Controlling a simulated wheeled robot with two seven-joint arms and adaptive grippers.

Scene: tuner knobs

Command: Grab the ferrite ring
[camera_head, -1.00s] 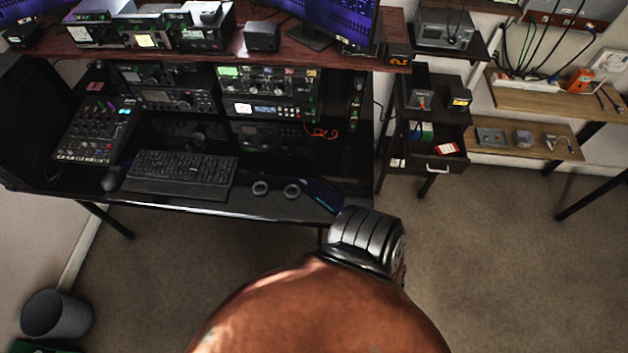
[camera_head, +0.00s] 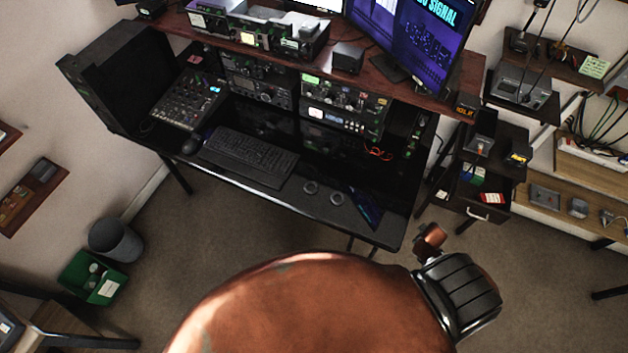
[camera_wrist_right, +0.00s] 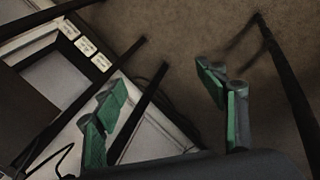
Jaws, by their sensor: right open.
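Two small dark rings lie side by side near the front edge of the black desk (camera_head: 228,180) in the head view, a left ring (camera_head: 310,187) and a right ring (camera_head: 336,198). They look like ferrite rings, but I cannot tell for certain. My right gripper (camera_wrist_right: 162,105) shows in the right wrist view with its green-padded fingers spread apart and nothing between them. No ring shows in that view. In the head view my orange arm fills the bottom middle, and no gripper fingers can be made out. My left gripper is not in view.
A keyboard (camera_head: 247,156) lies left of the rings, and a dark flat device (camera_head: 366,208) lies right of them. Radios (camera_head: 343,105) stand behind. A drawer unit (camera_head: 470,195) stands to the right. A grey bin (camera_head: 115,240) and a green box (camera_head: 92,278) are on the floor.

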